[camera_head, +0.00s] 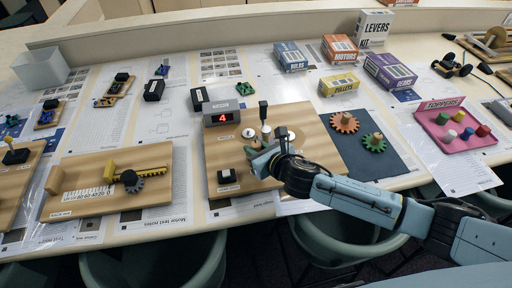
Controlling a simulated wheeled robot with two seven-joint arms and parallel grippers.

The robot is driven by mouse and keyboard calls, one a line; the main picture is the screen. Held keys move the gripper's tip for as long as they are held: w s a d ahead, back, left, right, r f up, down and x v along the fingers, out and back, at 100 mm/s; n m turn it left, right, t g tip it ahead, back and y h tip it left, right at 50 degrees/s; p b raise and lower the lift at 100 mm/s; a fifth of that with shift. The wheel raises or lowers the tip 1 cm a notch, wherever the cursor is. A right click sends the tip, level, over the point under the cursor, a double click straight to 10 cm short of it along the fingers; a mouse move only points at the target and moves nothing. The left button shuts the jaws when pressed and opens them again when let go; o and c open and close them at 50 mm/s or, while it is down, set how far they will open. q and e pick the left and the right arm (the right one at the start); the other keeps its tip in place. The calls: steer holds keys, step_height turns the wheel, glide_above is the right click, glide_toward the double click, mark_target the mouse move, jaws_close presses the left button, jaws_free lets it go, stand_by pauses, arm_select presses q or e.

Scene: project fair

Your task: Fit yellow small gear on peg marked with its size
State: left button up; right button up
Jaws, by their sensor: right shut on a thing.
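My right gripper (258,155) reaches in from the right, low over the wooden board (232,157). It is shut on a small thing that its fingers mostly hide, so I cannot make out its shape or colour. White round discs show on the board, one (249,132) behind the fingertips and one (291,135) to the right. Peg size marks are too small to read. An orange gear (345,122) and a green gear (375,142), each with a knob, lie on the dark mat (362,165). I see no yellow gear lying free there. My left gripper is out of view.
A grey box with a red "4" display (221,115) stands at the board's back edge. A black upright handle (263,110) rises close behind the gripper. A rack board (105,185) lies left; a pink tray (458,130) lies right. Kit boxes (338,84) stand behind.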

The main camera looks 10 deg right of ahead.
steer(key=shift+p, duration=0.35)
steer(key=shift+f+b, duration=0.8)
steer(key=shift+f, duration=0.25)
stand_by(0.6)
steer(key=o, duration=0.7)
steer(key=shift+o, duration=0.2)
steer(key=shift+d, duration=0.1)
steer(key=p+v, duration=0.2)
steer(key=v, duration=0.1)
steer(key=shift+w+r, duration=0.1)
steer(key=shift+p+v, duration=1.7)
steer(key=shift+v, duration=0.95)
steer(key=shift+p+v, duration=0.65)
steer(key=shift+v, duration=0.75)
